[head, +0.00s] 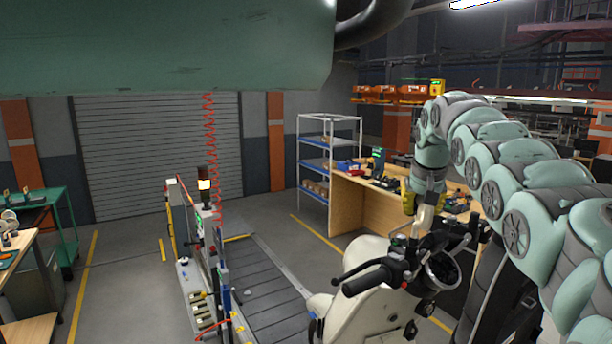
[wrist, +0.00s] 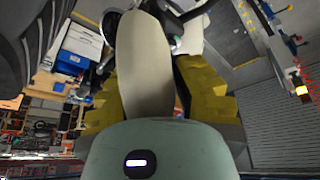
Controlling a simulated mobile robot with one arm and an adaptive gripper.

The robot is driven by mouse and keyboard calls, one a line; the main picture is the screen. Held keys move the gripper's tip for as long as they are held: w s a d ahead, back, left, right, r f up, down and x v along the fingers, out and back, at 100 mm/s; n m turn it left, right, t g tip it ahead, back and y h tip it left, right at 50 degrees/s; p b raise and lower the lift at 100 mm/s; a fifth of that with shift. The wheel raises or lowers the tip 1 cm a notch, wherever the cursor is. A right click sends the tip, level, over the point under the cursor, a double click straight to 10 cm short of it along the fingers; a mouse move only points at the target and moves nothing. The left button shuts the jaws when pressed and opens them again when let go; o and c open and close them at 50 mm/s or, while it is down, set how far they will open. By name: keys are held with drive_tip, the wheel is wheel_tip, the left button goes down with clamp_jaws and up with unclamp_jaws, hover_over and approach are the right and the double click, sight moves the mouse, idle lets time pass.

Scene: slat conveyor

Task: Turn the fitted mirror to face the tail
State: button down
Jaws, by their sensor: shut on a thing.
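A cream scooter (head: 372,265) stands on the slat conveyor (head: 262,290), with its black handlebar (head: 368,283) and a round headlamp or gauge housing (head: 441,269) toward me. My gripper (head: 424,207) hangs above the handlebar with its yellow fingers pointing down. It is shut on a cream, elongated mirror shell (head: 426,217). In the wrist view the mirror shell (wrist: 143,62) lies between the two yellow fingers (wrist: 205,92), in the middle of the picture. Its glass face does not show clearly, so I cannot tell which way it faces. The mirror's stem is mostly hidden.
A control post with a lit stack light (head: 204,184) stands left of the conveyor. A wooden workbench (head: 350,205) with parts and a blue-shelved rack (head: 314,167) stand behind. A green cart (head: 60,225) is at far left. Open floor lies between.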

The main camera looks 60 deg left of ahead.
drive_tip(key=shift+s+a+m, duration=0.35)
drive_tip(key=shift+m, duration=0.05)
drive_tip(key=shift+s+a+m+h+p, duration=0.2)
drive_tip(key=shift+a+m+h+p, duration=0.2)
drive_tip(key=shift+m+p, duration=0.45)
drive_tip(key=shift+f+t, duration=0.1)
drive_tip(key=shift+t, duration=0.2)
drive_tip(key=shift+w+d+m+b, duration=0.1)
drive_tip(key=shift+w+m+b, duration=0.05)
drive_tip(key=shift+m+b, duration=0.25)
